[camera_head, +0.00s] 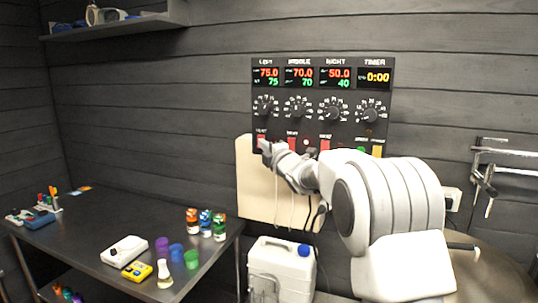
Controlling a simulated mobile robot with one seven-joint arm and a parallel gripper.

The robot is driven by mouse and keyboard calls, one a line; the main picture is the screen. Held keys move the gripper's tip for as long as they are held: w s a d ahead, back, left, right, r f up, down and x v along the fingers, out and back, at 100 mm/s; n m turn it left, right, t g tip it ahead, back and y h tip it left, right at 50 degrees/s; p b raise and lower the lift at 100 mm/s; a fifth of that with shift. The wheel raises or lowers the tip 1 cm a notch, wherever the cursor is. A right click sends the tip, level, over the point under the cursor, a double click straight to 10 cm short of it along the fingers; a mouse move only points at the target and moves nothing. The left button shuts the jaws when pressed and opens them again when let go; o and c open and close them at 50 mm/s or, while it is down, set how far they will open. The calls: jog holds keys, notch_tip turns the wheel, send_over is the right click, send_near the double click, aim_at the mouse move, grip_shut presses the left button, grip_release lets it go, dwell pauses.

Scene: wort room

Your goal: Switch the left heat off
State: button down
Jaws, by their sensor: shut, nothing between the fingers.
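The control panel (350,85) hangs on the dark wall, with columns labelled left, middle, right and timer. The left column shows a display (266,76) reading 75.0 in red over 75 in green, with a round dial (265,105) below it. The left heat switch (261,138) is a small red piece under that dial, partly hidden by my gripper. My gripper (264,146) is shut and empty, right at this switch; I cannot tell whether it touches it. Other red switches (292,141) sit under the middle and right dials. The switch's position is too small to tell.
A cream board (256,195) is on the wall below the panel, behind my arm. A white canister with a blue cap (282,268) stands below. A dark table (110,235) at left holds cups, bottles and instruments. A pipe fitting (485,175) is on the right wall.

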jog(key=shift+r+b+v, duration=0.15)
jog(key=shift+b+v, duration=0.05)
jog(key=shift+v, duration=0.65)
jog(key=shift+r+b+v, duration=0.15)
jog(key=shift+b+v, duration=0.05)
jog(key=shift+v, duration=0.7)
jog(key=s+d+f+m+g+h, duration=0.15)
jog(key=s+d+m+h, duration=0.25)
jog(key=s+d+m, duration=0.45)
jog(key=s+d+m+g+h, duration=0.3)
jog(key=s+m, duration=0.2)
jog(key=s, duration=0.6)
jog(key=s+f+m+g, duration=0.3)
jog(key=s+f+m, duration=0.2)
jog(key=s, duration=0.9)
jog(key=s+d+f+m+g, duration=0.1)
jog(key=s+f+m+g, duration=0.3)
jog(key=s+f, duration=0.5)
jog(key=s+m, duration=0.1)
jog(key=s, duration=0.5)
jog(key=shift+s+f, duration=0.15)
jog(key=shift+s, duration=0.15)
